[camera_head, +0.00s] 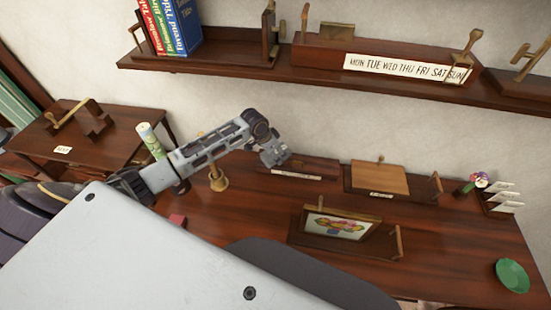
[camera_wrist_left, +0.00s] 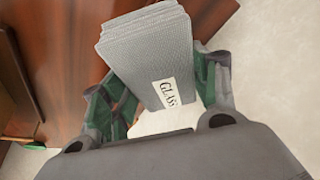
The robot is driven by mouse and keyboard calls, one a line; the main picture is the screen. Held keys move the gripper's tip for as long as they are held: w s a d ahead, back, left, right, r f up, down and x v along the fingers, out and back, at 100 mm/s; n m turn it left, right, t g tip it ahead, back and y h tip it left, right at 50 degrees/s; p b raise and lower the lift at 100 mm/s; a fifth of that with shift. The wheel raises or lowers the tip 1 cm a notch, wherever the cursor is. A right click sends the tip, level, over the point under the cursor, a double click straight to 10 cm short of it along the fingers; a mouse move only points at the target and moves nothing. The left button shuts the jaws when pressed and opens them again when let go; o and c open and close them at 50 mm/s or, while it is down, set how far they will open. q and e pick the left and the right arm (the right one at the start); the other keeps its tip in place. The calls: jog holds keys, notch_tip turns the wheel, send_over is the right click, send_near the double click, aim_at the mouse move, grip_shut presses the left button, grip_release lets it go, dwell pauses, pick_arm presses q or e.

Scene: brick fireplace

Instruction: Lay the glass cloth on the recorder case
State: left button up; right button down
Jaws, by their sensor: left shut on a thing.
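The glass cloth (camera_wrist_left: 140,45) is a folded grey stack with a white label reading GLASS, seen in the left wrist view. My left gripper (camera_head: 273,153) is shut on it, with a green-lined finger on either side in the wrist view. In the head view the gripper is over the back of the brown table (camera_head: 245,225), and the cloth cannot be made out there. I cannot tell which thing is the recorder case; a low dark wooden piece with a white label (camera_head: 297,174) lies just below the gripper, its lettering too small to read. My right gripper is not in view.
A light wooden block (camera_head: 380,178), a framed picture (camera_head: 335,225) on a stand, a green dish (camera_head: 512,275) and a brass piece (camera_head: 217,178) stand on the table. A wall shelf (camera_head: 225,60) with books hangs behind.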

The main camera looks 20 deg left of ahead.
pick_arm(q)
jog(key=shift+f+p, duration=0.3)
jog(key=shift+f, duration=1.55)
jog(key=shift+f, duration=0.1)
jog(key=o, duration=0.9)
jog(key=shift+r, duration=0.25)
jog(key=b+v, duration=0.1)
jog(key=v, duration=0.9)
jog(key=shift+s+a+r+b, duration=0.1)
jog(key=shift+s+r+b, duration=0.1)
jog(key=shift+b, duration=0.15)
jog(key=shift+s+a+r, duration=0.1)
jog(key=shift+s+r, duration=0.1)
jog(key=shift+r, duration=0.35)
